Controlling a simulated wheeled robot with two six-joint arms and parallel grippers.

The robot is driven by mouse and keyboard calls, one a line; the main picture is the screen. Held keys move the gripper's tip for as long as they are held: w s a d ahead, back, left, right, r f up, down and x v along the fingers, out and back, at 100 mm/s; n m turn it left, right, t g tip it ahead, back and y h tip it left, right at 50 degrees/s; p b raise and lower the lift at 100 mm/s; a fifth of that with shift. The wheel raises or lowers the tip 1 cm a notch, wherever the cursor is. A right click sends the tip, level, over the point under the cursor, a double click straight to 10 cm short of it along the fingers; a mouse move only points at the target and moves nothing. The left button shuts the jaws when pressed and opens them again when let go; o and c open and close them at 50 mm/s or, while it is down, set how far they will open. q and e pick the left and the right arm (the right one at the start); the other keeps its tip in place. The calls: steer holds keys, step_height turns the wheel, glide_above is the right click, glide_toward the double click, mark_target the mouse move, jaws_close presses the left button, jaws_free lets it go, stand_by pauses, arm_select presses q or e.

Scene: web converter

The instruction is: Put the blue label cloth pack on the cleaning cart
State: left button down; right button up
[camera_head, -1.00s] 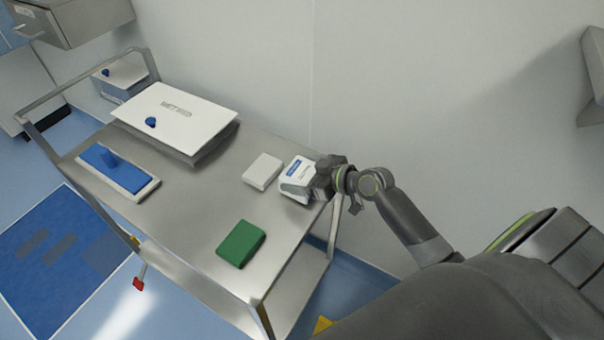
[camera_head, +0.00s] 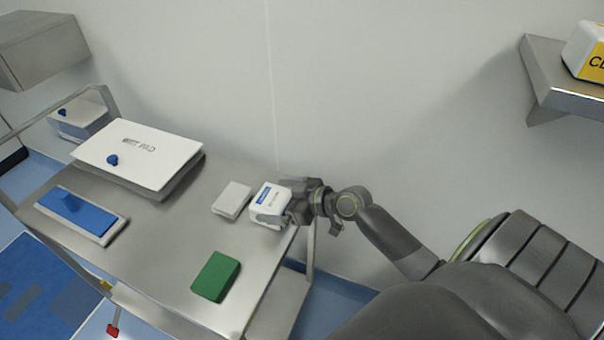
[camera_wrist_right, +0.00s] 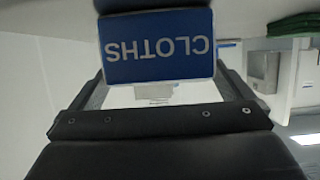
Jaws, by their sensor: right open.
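The cloth pack (camera_head: 268,196) is white with a blue label. It rests at the right edge of the steel cart top (camera_head: 165,255). In the right wrist view its blue label (camera_wrist_right: 157,48) reads "CLOTHS" upside down, close in front of the palm. My right gripper (camera_head: 278,209) is at the pack's right end, open, with its fingers on either side of the pack. Whether the fingers touch it I cannot tell. My left gripper is not in view.
A plain white block (camera_head: 232,198) lies just left of the pack, and a green pad (camera_head: 215,277) lies nearer. A white-lidded box (camera_head: 140,155) and a blue-topped tray (camera_head: 80,214) stand further left. A wall shelf (camera_head: 560,95) holds a yellow-labelled container (camera_head: 590,50).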

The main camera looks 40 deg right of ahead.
steer(key=v, duration=1)
steer(key=shift+b, duration=0.35)
steer(key=shift+d, duration=0.1)
